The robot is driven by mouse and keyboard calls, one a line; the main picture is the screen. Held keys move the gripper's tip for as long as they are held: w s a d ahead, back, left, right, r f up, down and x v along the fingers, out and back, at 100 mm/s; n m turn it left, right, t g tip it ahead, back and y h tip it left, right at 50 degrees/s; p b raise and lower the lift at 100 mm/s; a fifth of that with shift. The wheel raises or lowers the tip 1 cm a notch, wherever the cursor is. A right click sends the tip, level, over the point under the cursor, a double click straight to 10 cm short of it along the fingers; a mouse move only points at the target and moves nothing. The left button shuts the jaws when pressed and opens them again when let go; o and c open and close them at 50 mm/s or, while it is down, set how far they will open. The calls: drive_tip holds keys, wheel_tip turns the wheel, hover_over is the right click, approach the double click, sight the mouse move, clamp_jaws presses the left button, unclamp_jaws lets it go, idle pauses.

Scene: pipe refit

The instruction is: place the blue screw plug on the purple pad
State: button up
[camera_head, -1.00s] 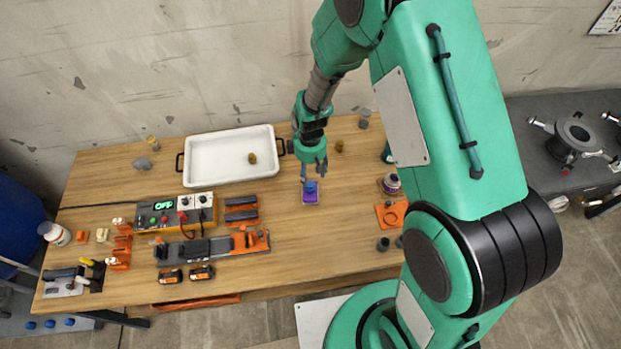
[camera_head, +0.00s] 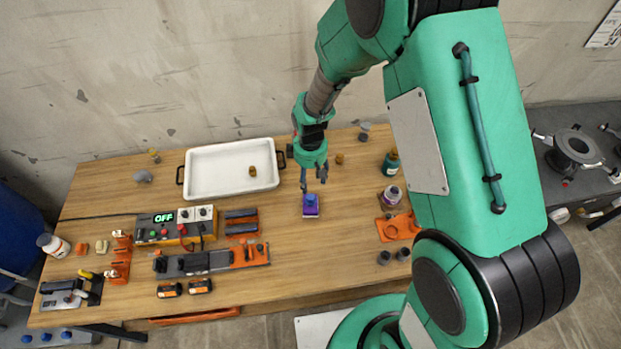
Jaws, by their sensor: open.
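The blue screw plug (camera_head: 311,198) sits on the purple pad (camera_head: 311,213) near the middle of the wooden table. The plug is small in this view, so its exact tilt cannot be told. My gripper (camera_head: 314,186) is open and empty. It hangs just above and behind the plug in the picture, with its fingers pointing down, and appears apart from it.
A white tray (camera_head: 205,190) with a brown piece (camera_head: 252,171) stands behind left. A control box (camera_head: 176,226) and orange tool holders fill the left side. A green bottle (camera_head: 391,163) and an orange plate (camera_head: 399,227) are at right. The table's front middle is clear.

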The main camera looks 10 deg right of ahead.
drive_tip(key=s+d+r+m+t, duration=0.1)
drive_tip(key=s+d+r+m, duration=0.1)
drive_tip(key=r, duration=0.7)
drive_tip(key=s+d+r+m+t, duration=0.1)
drive_tip(key=s+d+r, duration=0.15)
drive_tip(key=r, duration=0.65)
drive_tip(key=s+d+r+m+t, duration=0.1)
drive_tip(key=s+d+r+m, duration=0.15)
drive_tip(key=r, duration=0.65)
drive_tip(key=s+d+r+m+t, duration=0.1)
drive_tip(key=s+d+r+m, duration=0.1)
drive_tip(key=s+r, duration=0.5)
drive_tip(key=s+d+r+m+t, duration=0.1)
drive_tip(key=s+r, duration=0.5)
drive_tip(key=s, duration=0.6)
drive_tip(key=shift+d+r+m+t, duration=0.35)
drive_tip(key=shift+d+m, duration=0.1)
drive_tip(key=shift+m, duration=0.6)
wheel_tip(320, 180, down, 8)
drive_tip(key=b, duration=0.8)
drive_tip(key=shift+f+b, duration=0.25)
drive_tip(key=shift+b, duration=0.05)
